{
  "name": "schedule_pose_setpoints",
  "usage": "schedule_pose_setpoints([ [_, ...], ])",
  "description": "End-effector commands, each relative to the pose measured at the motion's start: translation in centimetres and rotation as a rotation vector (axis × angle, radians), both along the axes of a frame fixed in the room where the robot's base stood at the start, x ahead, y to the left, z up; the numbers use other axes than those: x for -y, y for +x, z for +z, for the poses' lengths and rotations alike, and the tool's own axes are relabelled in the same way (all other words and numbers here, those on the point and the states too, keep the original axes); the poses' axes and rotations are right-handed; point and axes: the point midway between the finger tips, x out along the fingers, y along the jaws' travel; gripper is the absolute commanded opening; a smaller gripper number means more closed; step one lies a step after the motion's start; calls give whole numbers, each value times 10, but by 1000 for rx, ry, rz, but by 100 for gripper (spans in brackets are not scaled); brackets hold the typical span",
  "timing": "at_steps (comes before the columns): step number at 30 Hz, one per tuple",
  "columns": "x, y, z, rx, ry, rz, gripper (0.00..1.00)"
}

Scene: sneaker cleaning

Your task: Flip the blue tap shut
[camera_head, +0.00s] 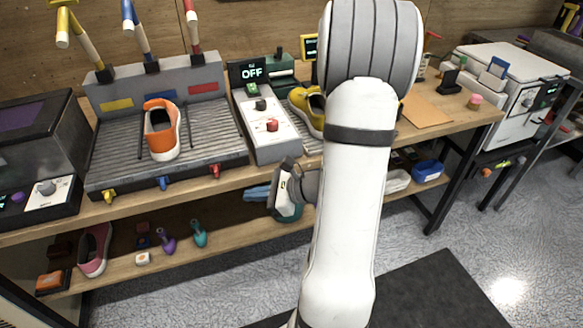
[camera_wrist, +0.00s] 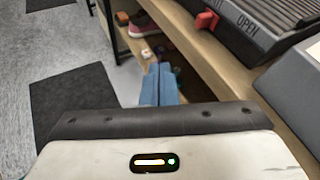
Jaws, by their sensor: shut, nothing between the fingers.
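The small blue tap (camera_head: 164,183) sits on the front edge of the grey ribbed wash tray (camera_head: 220,146), between a yellow tap (camera_head: 110,196) and a red tap (camera_head: 215,171). I cannot tell its open or shut position. A tall blue-handled lever (camera_head: 139,38) also stands at the tray's back. My gripper (camera_head: 248,193) is shut and empty, in front of the bench edge, right of and lower than the blue tap and apart from it. Its blue fingers (camera_wrist: 160,84) lie together in the wrist view. There the red tap (camera_wrist: 206,21) shows; I cannot make out the blue tap.
An orange sneaker (camera_head: 161,130) lies on the tray. A control panel reading OFF (camera_head: 252,73) stands right of it, beside a yellow shoe (camera_head: 308,110). The lower shelf (camera_head: 118,276) holds a pink shoe (camera_head: 95,250) and small tools. Open floor lies before the bench.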

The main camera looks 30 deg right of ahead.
Motion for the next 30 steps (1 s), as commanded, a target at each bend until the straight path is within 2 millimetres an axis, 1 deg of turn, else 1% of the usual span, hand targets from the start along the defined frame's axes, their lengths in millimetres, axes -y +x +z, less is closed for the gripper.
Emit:
schedule_pose_setpoints([
  [1,33,6,-25,-27,91,-169,0],
  [2,51,9,-35,-37,139,-266,0],
  [3,76,10,-49,-48,196,-389,0],
  [5,111,8,-69,-60,268,-560,0],
  [6,133,4,-82,-67,308,-664,0],
  [9,175,-11,-110,-78,382,-872,0],
  [12,201,-24,-128,-83,421,-1006,0],
  [15,213,-30,-137,-84,438,-1069,0],
  [17,216,-28,-140,-84,441,-1081,0],
  [19,217,-21,-142,-85,441,-1083,0],
  [23,219,2,-149,-85,440,-1078,0],
  [30,226,51,-166,-84,439,-1077,0],
])
